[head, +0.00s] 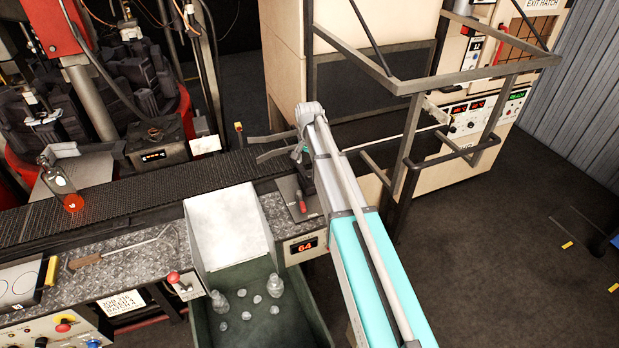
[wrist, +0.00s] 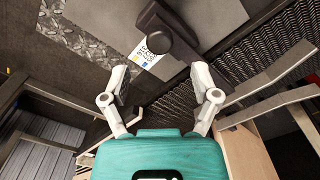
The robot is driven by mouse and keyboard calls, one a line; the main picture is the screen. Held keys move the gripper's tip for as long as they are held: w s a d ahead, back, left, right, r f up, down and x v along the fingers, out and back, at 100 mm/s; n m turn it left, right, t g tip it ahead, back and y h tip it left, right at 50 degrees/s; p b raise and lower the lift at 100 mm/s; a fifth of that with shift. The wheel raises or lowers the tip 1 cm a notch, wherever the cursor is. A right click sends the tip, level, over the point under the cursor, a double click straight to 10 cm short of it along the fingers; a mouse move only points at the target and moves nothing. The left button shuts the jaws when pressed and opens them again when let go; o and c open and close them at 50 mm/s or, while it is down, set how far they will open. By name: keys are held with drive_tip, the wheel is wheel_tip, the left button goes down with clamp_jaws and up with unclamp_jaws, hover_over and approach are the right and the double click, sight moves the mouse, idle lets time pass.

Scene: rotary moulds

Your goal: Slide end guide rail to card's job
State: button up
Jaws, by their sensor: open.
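The job card (head: 125,300) is a white card on the front of the conveyor bench at the lower left in the head view. It seems to read job 716, speed 2, batch 4, in small print. In the wrist view a dark rounded knob (wrist: 172,38) on a dark bar stands beside a small white printed plate (wrist: 150,44); they appear to belong to the end guide rail. My gripper (wrist: 160,76) is open and empty, its fingers spread below the knob and apart from it. In the head view my gripper (head: 308,178) is over the conveyor's right end, its fingertips mostly hidden.
A pale chute (head: 230,228) leads to a green bin (head: 262,315) holding several glass pieces.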

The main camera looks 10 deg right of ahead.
sight(309, 174)
drive_tip(key=shift+f+b, duration=2.35)
drive_tip(key=shift+f, duration=0.25)
clamp_jaws()
